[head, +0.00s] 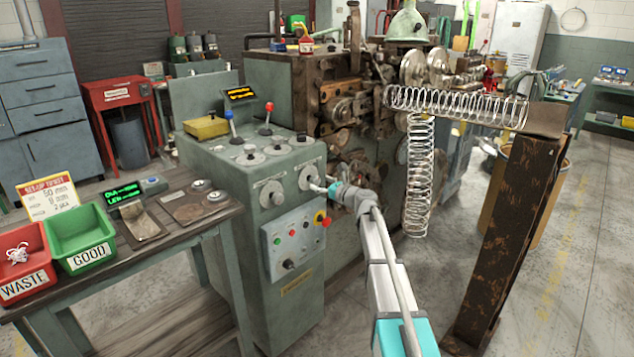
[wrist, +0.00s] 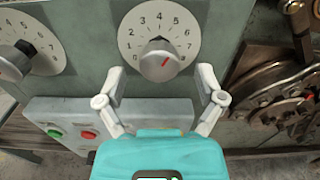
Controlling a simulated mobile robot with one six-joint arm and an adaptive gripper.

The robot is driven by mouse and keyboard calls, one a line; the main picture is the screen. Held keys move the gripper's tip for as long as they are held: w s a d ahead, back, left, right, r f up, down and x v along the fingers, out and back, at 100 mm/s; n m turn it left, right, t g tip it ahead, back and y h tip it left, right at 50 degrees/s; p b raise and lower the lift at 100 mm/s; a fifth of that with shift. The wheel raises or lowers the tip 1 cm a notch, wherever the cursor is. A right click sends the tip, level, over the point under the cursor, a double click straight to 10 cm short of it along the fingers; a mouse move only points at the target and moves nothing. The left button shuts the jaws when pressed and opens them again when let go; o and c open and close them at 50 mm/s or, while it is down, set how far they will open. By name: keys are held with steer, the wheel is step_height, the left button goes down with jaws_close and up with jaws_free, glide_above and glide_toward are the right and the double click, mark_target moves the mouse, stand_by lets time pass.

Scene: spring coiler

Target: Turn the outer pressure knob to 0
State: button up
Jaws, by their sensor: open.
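The upright front face of the green control cabinet carries two white numbered dials with grey knobs. The right-hand dial (head: 309,177) is in front of my gripper (head: 320,186). I cannot tell exactly which number the mark meets. My gripper (wrist: 161,71) is open, one finger on each side below and beside the knob, with gaps visible. The left-hand dial (head: 271,194) has a dark knob (wrist: 15,66) in the wrist view.
Below the dials is a button panel (head: 299,240) with green and red buttons. Machinery with wheels (wrist: 285,95) lies close on the right. Spring coils (head: 418,175) and a rusty post (head: 510,225) stand right of my arm. More knobs sit on the cabinet top.

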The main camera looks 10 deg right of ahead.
steer(key=shift+x, duration=1.2)
steer(key=shift+d, duration=0.1)
steer(key=c, duration=1.1)
